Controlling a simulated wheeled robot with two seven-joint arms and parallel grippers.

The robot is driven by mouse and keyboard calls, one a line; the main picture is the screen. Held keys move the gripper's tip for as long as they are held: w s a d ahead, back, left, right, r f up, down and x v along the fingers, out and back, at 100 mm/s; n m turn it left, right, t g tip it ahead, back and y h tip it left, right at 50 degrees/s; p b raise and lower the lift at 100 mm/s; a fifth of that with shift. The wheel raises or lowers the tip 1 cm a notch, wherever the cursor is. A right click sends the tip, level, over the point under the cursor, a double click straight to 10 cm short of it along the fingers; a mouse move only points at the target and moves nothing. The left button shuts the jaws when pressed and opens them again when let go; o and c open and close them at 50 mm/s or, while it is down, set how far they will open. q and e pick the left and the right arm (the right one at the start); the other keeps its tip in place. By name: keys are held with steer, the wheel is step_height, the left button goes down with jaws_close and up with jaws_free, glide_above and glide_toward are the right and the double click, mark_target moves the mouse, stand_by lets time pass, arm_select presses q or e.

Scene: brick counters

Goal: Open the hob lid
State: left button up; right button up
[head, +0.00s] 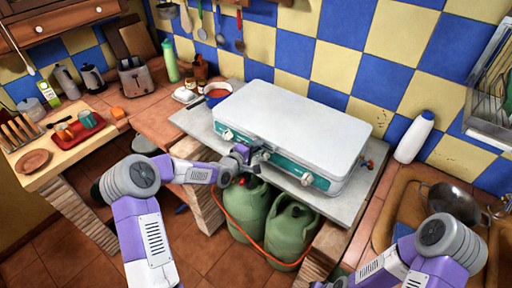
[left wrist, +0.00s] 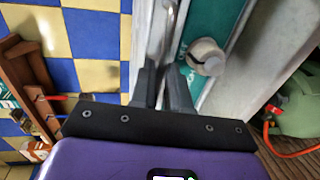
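The hob (head: 313,178) stands on a grey slab in the middle of the head view, with a teal front and white knobs. Its pale grey lid (head: 300,120) is down flat. My left gripper (head: 243,153) is at the hob's front, by the lid's front edge. In the left wrist view, my left gripper's fingers (left wrist: 163,72) are close together beside a thin metal bar (left wrist: 167,25), with a knob (left wrist: 206,57) just right of them. I cannot tell whether they clamp the bar.
Green gas bottles (head: 290,228) with an orange hose stand below the hob. A red-rimmed bowl (head: 217,92) is left of it, a white bottle (head: 414,137) right. A metal pan (head: 450,202) lies near the sink. A checkered wall is close behind.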

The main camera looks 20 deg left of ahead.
arm_select(q)
jaws_close()
stand_by(1.0)
